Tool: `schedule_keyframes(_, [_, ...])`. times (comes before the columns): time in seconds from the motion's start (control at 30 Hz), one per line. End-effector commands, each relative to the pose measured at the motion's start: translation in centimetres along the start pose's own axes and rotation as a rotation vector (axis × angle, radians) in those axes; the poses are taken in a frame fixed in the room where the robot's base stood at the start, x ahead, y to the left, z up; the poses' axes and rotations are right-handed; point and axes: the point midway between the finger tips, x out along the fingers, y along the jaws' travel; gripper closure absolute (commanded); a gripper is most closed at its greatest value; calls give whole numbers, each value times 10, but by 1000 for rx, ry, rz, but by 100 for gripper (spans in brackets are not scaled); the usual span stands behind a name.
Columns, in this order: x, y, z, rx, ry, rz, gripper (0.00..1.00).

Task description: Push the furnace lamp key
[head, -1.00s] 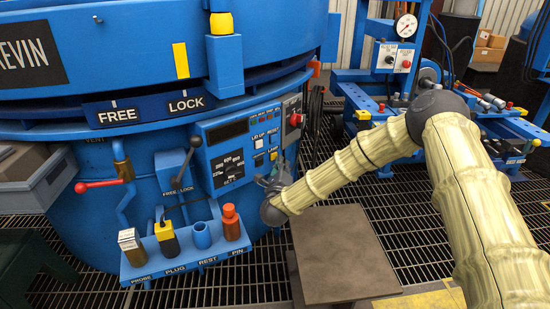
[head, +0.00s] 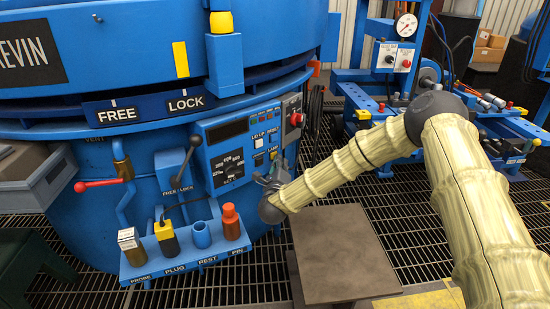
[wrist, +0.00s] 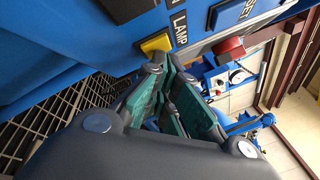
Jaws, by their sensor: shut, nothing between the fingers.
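The lamp key is a yellow square button (wrist: 157,43) beside the LAMP label, on the blue furnace panel. In the head view it is a small yellow patch (head: 273,155) low on the control panel. My gripper (wrist: 163,66) is shut and empty, its fingertips close to the key's lower edge in the wrist view. I cannot tell whether they touch it. In the head view my gripper (head: 268,180) is at the panel's lower right, just below the key.
A red button (wrist: 229,46) is right of the key in the wrist view. A shelf (head: 190,257) with the probe, plug and pin juts from the furnace, left of my gripper. A dark flat-topped stand (head: 345,255) is below my arm. A blue bench (head: 440,125) stands behind.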

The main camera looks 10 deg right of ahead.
Motion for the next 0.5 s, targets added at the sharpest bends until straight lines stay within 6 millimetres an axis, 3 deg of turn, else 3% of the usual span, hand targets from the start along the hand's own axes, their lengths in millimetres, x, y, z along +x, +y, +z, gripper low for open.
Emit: schedule_keyframes(0.5, [-3, -3, -2, 0, 0, 0, 100])
